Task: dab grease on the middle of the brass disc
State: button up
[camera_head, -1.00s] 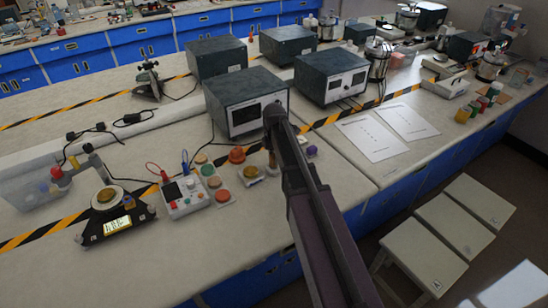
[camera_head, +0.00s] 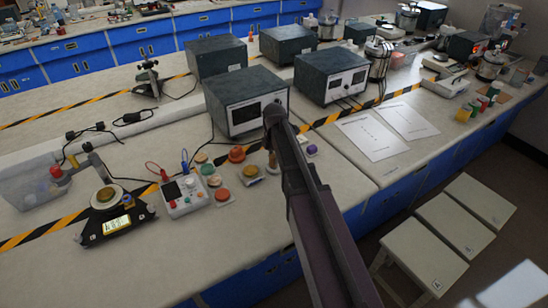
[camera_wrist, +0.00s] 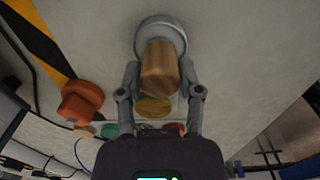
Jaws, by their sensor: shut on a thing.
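My gripper (camera_wrist: 160,82) is shut on an upright-looking wooden cylinder (camera_wrist: 158,66), which stands out between its fingers in the wrist view. A grey round piece (camera_wrist: 161,24) shows behind the cylinder's far end; I cannot tell whether they touch. A yellow-gold disc (camera_wrist: 153,106) lies on a pale square plate beside the cylinder; it also shows in the head view (camera_head: 249,171). Another brass-coloured disc (camera_head: 106,194) sits on the black scale (camera_head: 113,224) at the left. I cannot tell which is the task's disc. Grease cannot be made out.
An orange-red knob (camera_head: 237,154) stands left of my gripper, also in the wrist view (camera_wrist: 82,101). A control box (camera_head: 184,196) and several coloured discs lie further left. A dark instrument (camera_head: 246,101) stands behind. The bench's front edge is close.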

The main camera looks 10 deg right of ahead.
aim_at(274, 156)
jog(key=shift+s+f+b, duration=0.1)
jog(key=shift+f+b, duration=0.2)
jog(key=shift+f, duration=0.05)
dwell(1.6)
jog(key=shift+r, duration=0.1)
jog(key=shift+r+p, duration=3.45)
jog(key=shift+p, duration=0.1)
